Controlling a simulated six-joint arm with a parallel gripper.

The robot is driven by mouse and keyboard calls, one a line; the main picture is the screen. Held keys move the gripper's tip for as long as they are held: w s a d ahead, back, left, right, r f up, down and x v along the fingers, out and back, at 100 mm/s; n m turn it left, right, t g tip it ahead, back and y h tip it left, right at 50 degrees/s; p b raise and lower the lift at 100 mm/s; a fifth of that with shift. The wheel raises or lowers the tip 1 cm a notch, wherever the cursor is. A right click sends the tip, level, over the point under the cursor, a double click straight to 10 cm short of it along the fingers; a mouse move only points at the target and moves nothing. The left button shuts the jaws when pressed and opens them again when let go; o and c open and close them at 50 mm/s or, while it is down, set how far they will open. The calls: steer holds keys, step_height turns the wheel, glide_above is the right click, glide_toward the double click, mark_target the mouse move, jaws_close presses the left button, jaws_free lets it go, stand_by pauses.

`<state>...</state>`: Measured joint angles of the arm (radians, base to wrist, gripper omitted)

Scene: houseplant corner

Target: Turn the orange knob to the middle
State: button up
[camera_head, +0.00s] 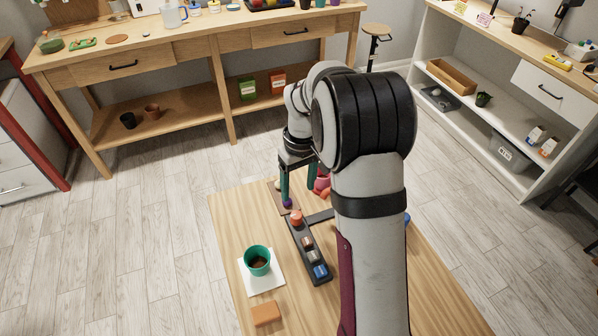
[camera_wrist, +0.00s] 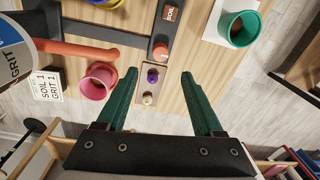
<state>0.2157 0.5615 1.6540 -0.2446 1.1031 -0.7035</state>
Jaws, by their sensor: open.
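The orange knob (camera_head: 296,216) sits at the far end of a dark panel (camera_head: 301,231) on the wooden table. In the wrist view the orange knob (camera_wrist: 160,51) shows at the end of the dark panel, just beyond my fingertips. I cannot tell its exact setting. My gripper (camera_head: 299,197) points down over the table, close to the knob. In the wrist view my gripper (camera_wrist: 159,73) has its green fingers wide apart with nothing held. A wooden strip with a purple knob (camera_wrist: 153,75) and a cream knob (camera_wrist: 148,98) lies between the fingers in the picture.
A green pot (camera_head: 257,260) stands on a white sheet at the left. An orange block (camera_head: 266,313) lies near it. A pink pot (camera_wrist: 98,80) and an orange-red bar (camera_wrist: 75,50) are beside the left finger. The panel also carries a blue block (camera_head: 320,271).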

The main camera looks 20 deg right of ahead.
step_height(320, 180, up, 5)
steer(key=shift+d+r, duration=0.15)
steer(key=shift+r, duration=0.05)
stand_by(0.3)
steer(key=s+a+r+m, duration=0.1)
steer(key=s+a, duration=0.3)
steer(key=s, duration=0.5)
steer(key=s+a+r+m, duration=0.1)
steer(key=s+a+m, duration=0.3)
steer(key=s, duration=0.6)
steer(key=s+a+r+m+y, duration=0.1)
steer(key=s+a, duration=0.3)
steer(key=s, duration=0.5)
steer(key=shift+s+r+m, duration=0.3)
steer(key=shift+s+m, duration=0.05)
steer(key=shift+m, duration=0.35)
